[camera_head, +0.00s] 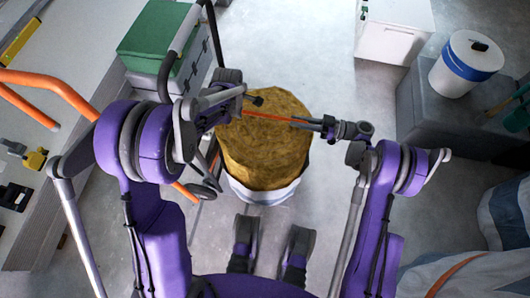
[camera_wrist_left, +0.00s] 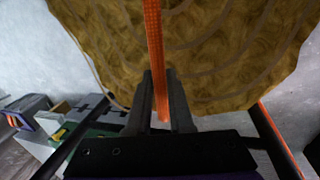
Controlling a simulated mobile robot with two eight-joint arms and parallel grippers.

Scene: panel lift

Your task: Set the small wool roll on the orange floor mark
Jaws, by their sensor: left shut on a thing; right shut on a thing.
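The wool roll (camera_head: 262,150) is a thick mustard-brown cylinder with a white and blue wrapper round its lower part. It stands upright in front of me in the head view. An orange strap (camera_head: 275,117) runs across its top. My left gripper (camera_head: 254,101) is shut on the strap's left part; in the left wrist view the strap (camera_wrist_left: 153,45) passes between its fingers, with the roll's spiral top (camera_wrist_left: 225,55) behind. My right gripper (camera_head: 318,124) is shut on the strap's right end. I cannot tell if the roll touches the floor. I cannot make out the orange floor mark.
A green and grey box (camera_head: 160,40) stands at the back left, near orange tubing (camera_head: 45,80). A white cabinet (camera_head: 395,30) is at the back. A white and blue roll (camera_head: 467,63) sits on a grey block (camera_head: 430,115) at right. Grey floor (camera_head: 330,210) is clear right of the roll.

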